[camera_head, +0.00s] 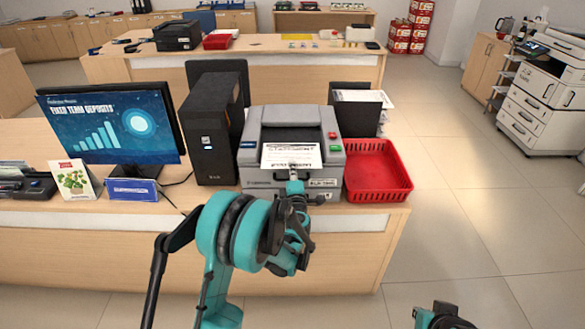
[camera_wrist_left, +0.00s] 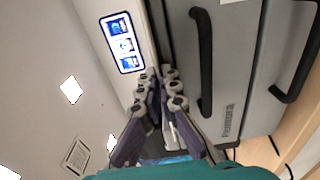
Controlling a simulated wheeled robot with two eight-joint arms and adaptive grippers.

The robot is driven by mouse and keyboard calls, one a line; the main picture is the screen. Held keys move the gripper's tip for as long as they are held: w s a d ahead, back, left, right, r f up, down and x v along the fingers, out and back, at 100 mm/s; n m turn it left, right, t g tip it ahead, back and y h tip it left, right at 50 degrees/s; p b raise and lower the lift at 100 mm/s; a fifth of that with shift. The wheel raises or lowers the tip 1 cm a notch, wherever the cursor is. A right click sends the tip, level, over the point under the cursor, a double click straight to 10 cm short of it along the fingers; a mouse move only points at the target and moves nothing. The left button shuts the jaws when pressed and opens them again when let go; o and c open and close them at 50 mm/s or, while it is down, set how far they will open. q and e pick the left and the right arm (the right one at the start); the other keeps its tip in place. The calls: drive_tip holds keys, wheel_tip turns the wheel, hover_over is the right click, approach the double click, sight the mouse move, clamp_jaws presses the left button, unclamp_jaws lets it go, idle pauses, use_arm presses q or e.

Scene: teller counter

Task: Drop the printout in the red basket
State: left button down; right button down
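The white printout (camera_head: 291,155) lies on the front of the grey printer (camera_head: 320,116), its near edge at my left gripper. My left gripper (camera_head: 296,179) is at the printer's front. In the left wrist view its two fingertips (camera_wrist_left: 159,76) are close together with a narrow gap; I cannot tell whether the printout's edge is between them. The red basket (camera_head: 372,172) stands on the counter just right of the printer and looks empty. My right gripper (camera_head: 444,318) is at the bottom edge, partly cut off, away from the counter; its fingers do not show clearly.
A black computer tower (camera_head: 211,130) stands left of the printer, with a monitor (camera_head: 112,122) beyond it. A black file holder (camera_head: 357,108) stands behind the basket. The counter (camera_head: 330,235) ends just right of the basket; open floor (camera_head: 450,225) lies beyond.

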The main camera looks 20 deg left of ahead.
use_arm(q)
drive_tip(key=shift+r+p, duration=0.85)
drive_tip(key=shift+r, duration=0.5)
drive_tip(key=shift+f, duration=0.1)
drive_tip(key=shift+s+d, duration=0.1)
drive_tip(key=shift+s, duration=0.05)
drive_tip(key=s+d+r, duration=0.2)
drive_tip(key=s, duration=0.4)
drive_tip(key=s+d+r+p, duration=0.1)
drive_tip(key=s+d+r, duration=0.1)
drive_tip(key=s, duration=0.5)
drive_tip(key=shift+d+r, duration=0.2)
drive_tip(key=shift+r, duration=0.3)
